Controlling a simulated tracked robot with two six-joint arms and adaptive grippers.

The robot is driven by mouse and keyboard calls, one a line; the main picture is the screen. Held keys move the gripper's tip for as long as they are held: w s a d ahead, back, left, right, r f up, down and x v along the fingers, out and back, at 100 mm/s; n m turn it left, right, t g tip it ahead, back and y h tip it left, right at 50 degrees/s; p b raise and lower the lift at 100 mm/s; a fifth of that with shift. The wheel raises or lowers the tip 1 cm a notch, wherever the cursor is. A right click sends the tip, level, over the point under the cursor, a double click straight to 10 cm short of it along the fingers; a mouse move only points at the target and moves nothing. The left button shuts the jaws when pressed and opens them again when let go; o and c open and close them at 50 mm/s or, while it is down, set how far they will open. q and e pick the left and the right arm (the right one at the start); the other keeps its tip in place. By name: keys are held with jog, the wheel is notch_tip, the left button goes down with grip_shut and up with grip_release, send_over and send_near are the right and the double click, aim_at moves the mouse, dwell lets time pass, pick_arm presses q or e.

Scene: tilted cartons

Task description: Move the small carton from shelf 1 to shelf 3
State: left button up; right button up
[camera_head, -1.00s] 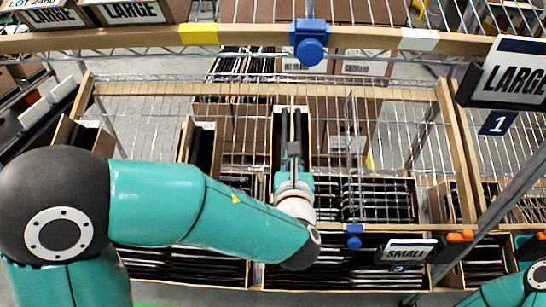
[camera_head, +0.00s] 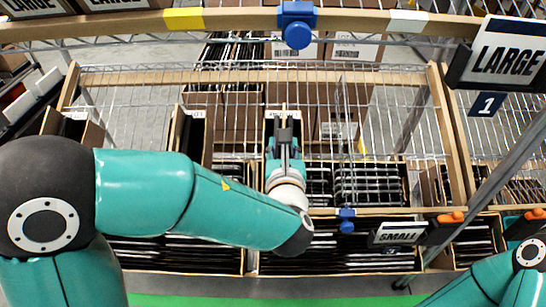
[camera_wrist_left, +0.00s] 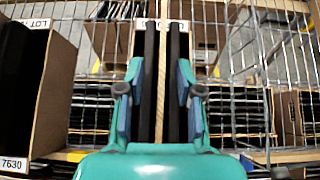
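The small carton (camera_head: 283,114) is a narrow tan box with a white label at its top edge and a dark inside. My left gripper (camera_head: 284,135) points away from me into it, in the middle of the head view. The grip looks shut on the carton; the exact contact is hidden. The sign for shelf 1 (camera_head: 487,104) hangs at upper right. A SMALL sign (camera_head: 398,234) hangs below, at the lower shelf. My right gripper is out of view.
Another narrow carton (camera_head: 178,135) stands to the left and shows large in the left wrist view (camera_wrist_left: 45,85). Blue clamps (camera_head: 298,25) sit on the wooden beams. Rows of dark, thin items (camera_head: 370,185) fill trays below. Wire mesh surrounds the gripper.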

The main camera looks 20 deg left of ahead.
pick_arm(q)
jog(key=v, duration=1.1)
jog(key=shift+s, duration=0.3)
jog(key=shift+d+r, duration=0.1)
